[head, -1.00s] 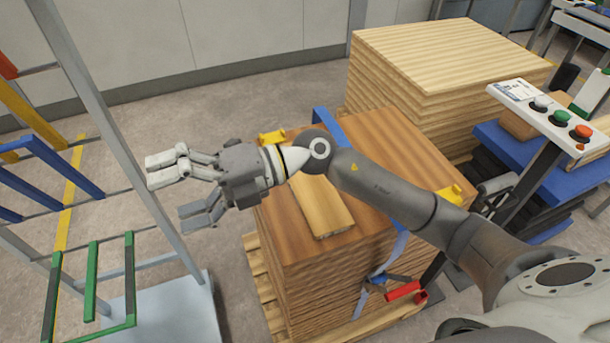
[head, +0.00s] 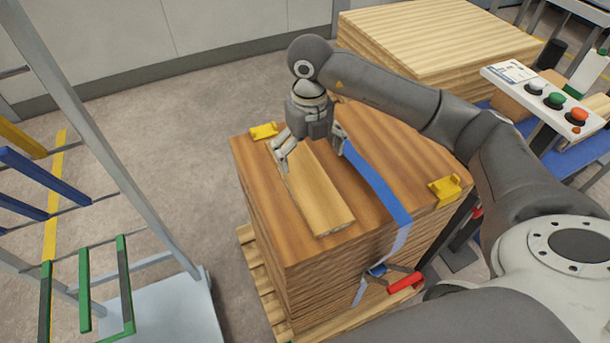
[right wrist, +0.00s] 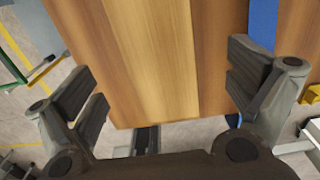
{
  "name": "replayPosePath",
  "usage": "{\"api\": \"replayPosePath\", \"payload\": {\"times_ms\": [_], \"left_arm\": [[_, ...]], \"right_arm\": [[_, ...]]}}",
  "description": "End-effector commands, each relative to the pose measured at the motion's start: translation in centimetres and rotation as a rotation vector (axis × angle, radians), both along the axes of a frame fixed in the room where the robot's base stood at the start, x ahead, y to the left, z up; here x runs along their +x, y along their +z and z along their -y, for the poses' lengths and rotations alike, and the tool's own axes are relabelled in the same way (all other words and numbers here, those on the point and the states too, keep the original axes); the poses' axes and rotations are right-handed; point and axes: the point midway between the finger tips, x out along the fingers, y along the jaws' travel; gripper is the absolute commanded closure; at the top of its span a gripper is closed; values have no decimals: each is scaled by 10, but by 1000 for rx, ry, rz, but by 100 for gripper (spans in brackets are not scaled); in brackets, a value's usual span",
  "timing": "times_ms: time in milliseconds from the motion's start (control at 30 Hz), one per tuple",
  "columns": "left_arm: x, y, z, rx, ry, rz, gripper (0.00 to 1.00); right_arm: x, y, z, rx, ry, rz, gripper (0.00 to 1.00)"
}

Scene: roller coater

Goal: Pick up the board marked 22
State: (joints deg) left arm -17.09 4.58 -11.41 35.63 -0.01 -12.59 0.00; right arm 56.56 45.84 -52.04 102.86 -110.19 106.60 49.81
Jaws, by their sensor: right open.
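A light narrow wooden board (head: 320,200) lies flat on top of a strapped stack of brown boards (head: 270,225). No number can be read on it. My right gripper (head: 310,150) points down at the board's far end, with its fingers spread on either side. I cannot tell whether they touch it. My left gripper is not in view.
A blue strap (head: 375,180) crosses the stack right of the board. Yellow corner guards (head: 445,190) sit on its edges. A paler stack (head: 425,45) stands behind, a button panel (head: 545,98) at right. A metal rack (head: 110,150) stands left; floor lies between.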

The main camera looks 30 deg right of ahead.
Motion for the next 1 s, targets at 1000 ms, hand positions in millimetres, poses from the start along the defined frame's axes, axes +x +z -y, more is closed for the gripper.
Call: {"api": "replayPosePath", "payload": {"times_ms": [1000], "left_arm": [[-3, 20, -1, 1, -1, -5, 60]], "right_arm": [[7, -71, -4, 4, 3, 1, 18]]}}
